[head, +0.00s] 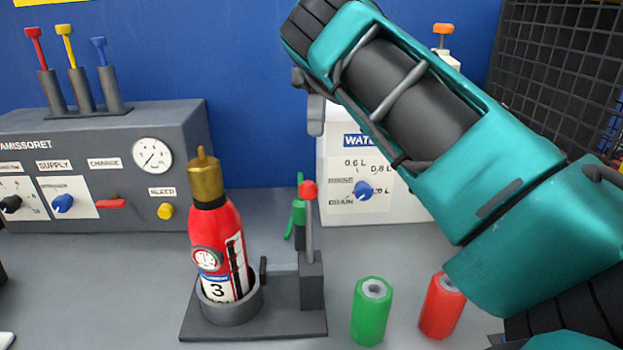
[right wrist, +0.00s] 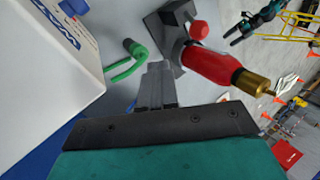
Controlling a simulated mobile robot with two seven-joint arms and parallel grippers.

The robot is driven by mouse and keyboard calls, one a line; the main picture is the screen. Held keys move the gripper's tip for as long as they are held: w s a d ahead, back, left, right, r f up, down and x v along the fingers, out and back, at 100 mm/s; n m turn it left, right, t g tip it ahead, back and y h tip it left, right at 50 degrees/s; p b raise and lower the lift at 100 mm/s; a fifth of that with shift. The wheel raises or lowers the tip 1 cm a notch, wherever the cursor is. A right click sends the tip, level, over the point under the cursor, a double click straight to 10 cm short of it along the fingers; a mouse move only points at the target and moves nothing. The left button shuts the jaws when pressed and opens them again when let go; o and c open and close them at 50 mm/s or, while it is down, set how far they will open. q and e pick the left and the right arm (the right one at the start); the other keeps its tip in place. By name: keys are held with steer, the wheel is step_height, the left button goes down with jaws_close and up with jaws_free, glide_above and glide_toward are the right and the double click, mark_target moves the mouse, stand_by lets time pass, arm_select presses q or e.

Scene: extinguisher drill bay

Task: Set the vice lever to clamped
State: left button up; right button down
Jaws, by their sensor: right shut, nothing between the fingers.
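The vice (head: 312,282) is a dark grey block on a flat base plate. Its lever (head: 310,235) stands close to upright and ends in a red knob (head: 308,190); the knob also shows in the right wrist view (right wrist: 199,29). A red extinguisher (head: 222,240) with a brass top stands slightly tilted in the round cup beside the vice block. My right gripper (head: 315,116) is shut and empty, above and behind the lever, apart from it; its fingers show in the right wrist view (right wrist: 157,84). My left gripper (right wrist: 238,30) appears small in the right wrist view, its fingers unclear.
A green bent handle (head: 298,212) stands just behind the lever. A white water unit (head: 400,205) is behind to the right, and a grey control panel (head: 105,215) is at left. Green (head: 370,318) and red (head: 440,310) cylinders stand right of the vice.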

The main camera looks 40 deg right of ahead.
arm_select(q)
steer(key=shift+f+b, duration=0.4)
steer(key=shift+f, duration=0.5)
arm_select(e)
steer(key=s+a+f, duration=0.4)
steer(key=a+f, duration=0.1)
steer(key=f, duration=0.1)
steer(key=shift+s+a+f, duration=0.15)
steer(key=shift+s+a, duration=0.2)
arm_select(q)
steer(key=shift+w+a, duration=0.1)
arm_select(e)
steer(key=shift+d, duration=0.1)
